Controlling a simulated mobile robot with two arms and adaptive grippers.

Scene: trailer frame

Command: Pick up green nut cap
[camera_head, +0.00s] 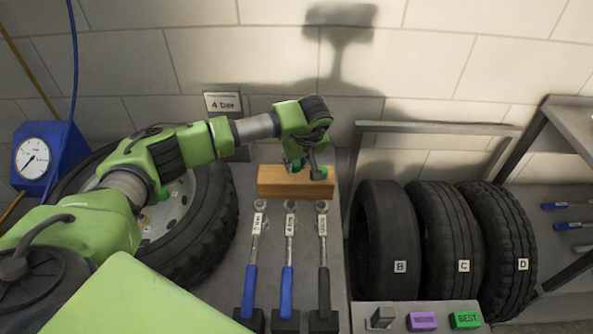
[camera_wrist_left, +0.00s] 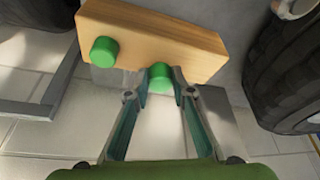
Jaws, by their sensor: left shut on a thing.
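A wooden block (camera_head: 285,185) lies on the grey bench by the wall; it also shows in the left wrist view (camera_wrist_left: 150,38). Two green nut caps stick out of it there. One green nut cap (camera_wrist_left: 160,78) is between the fingertips of my left gripper (camera_wrist_left: 160,70), which is shut on it at the block's edge. The other green cap (camera_wrist_left: 103,52) is to the left, clear of the fingers. In the head view my left gripper (camera_head: 307,168) is over the right part of the block and hides part of it. My right gripper is not in view.
Several torque wrenches (camera_head: 288,250) lie in front of the block. Tyres B (camera_head: 380,225), C (camera_head: 440,225) and D (camera_head: 495,225) stand in a rack to the right. The wall is close behind.

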